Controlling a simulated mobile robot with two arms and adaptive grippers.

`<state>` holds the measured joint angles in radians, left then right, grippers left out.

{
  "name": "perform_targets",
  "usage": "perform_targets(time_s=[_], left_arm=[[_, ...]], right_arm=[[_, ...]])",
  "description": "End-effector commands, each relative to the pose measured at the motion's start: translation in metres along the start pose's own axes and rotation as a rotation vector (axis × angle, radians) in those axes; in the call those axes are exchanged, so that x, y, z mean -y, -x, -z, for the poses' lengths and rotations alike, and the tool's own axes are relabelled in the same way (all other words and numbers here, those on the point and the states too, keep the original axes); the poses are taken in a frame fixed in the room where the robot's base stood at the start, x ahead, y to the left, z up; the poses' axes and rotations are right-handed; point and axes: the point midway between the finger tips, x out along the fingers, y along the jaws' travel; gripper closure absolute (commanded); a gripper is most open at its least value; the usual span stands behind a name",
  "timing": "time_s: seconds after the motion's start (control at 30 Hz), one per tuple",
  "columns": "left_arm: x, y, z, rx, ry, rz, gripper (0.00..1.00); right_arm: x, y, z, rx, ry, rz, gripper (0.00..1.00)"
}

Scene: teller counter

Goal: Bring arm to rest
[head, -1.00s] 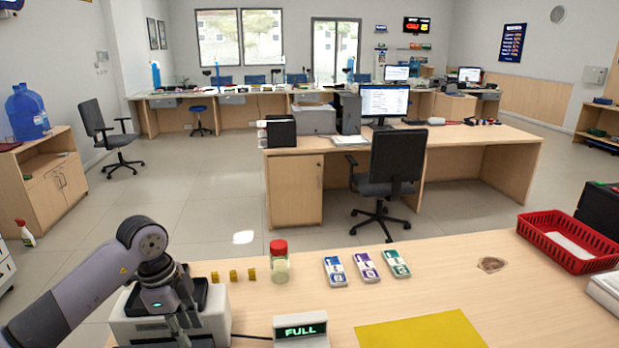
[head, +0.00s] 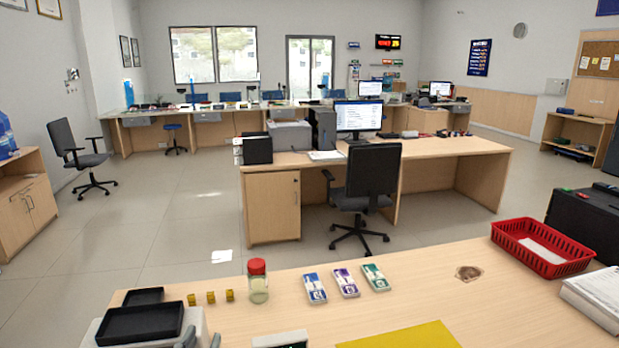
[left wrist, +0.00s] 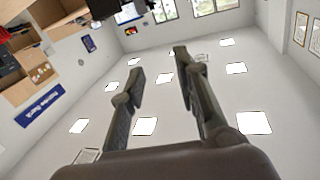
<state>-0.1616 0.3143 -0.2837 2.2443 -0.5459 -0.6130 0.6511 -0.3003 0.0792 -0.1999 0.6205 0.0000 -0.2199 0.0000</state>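My left gripper (left wrist: 160,63) shows in the left wrist view with its two dark fingers apart and nothing between them. Past the fingers are the ceiling lights and the walls of the room, seen tilted. In the head view only grey tips of the left gripper (head: 200,341) show at the bottom edge, in front of the white machine (head: 90,335) with black trays (head: 140,324). The rest of the left arm is out of that view. My right gripper is not in view.
The counter holds small yellow blocks (head: 210,297), a red-lidded jar (head: 258,285), several banknote-like packs (head: 346,283), a yellow sheet (head: 405,336), a red basket (head: 540,262) and a partly cut-off display box (head: 280,340).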

Motion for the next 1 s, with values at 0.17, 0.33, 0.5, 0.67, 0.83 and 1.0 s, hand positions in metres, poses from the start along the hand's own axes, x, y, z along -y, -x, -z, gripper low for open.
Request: perform_targets(time_s=[0.17, 0.33, 0.5, 0.67, 0.83, 1.0], left_arm=[[0.019, 0.071, -0.111, 0.498, 0.003, 0.085, 0.71], [0.012, 0.138, -0.166, 0.816, -0.018, 0.033, 0.71], [0.001, 0.195, -0.194, 1.039, -0.035, -0.052, 0.71], [-0.012, 0.247, -0.208, 1.214, -0.046, -0.154, 0.71], [-0.017, 0.236, -0.253, 1.240, -0.052, -0.162, 0.71], [-0.023, 0.228, -0.305, 1.261, -0.054, -0.165, 0.71]], right_arm=[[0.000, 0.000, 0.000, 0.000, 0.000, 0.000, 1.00], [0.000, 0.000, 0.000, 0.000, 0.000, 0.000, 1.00], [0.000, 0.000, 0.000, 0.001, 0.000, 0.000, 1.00], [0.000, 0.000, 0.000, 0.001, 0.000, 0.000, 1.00], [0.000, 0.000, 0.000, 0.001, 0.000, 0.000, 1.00], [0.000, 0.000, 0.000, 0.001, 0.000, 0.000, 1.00]])
